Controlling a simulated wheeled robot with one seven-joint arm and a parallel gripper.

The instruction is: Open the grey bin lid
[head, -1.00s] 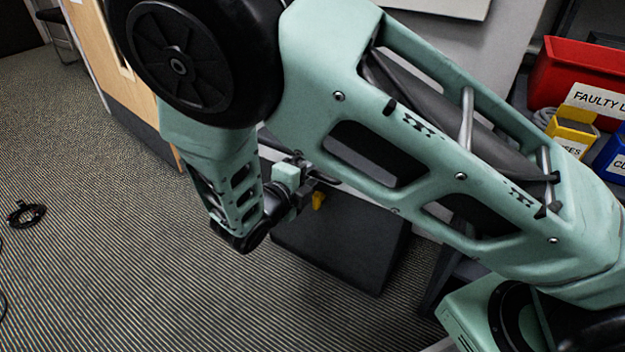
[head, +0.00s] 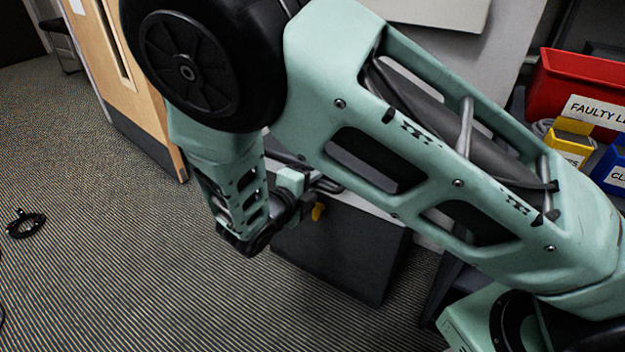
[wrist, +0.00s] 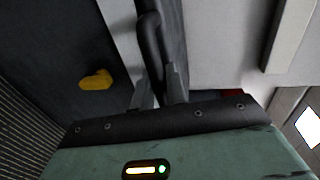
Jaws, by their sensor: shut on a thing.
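The dark grey bin (head: 345,255) stands on the carpet below my arm in the head view. Its top and lid are largely hidden behind my arm. A yellow piece (head: 317,212) sits on the bin's front near the top; it also shows in the wrist view (wrist: 96,79). In the wrist view my gripper (wrist: 160,88) is shut on a dark, curved bar handle (wrist: 150,42). A pale strip (wrist: 122,35) runs between the dark bin face and the dark panel behind the handle. I cannot tell whether it is a gap under the lid.
A black cable coil (head: 25,223) lies on the carpet at the left. A wooden door (head: 125,80) stands behind my arm. Red (head: 580,90), yellow (head: 568,145) and blue (head: 612,168) bins sit at the right.

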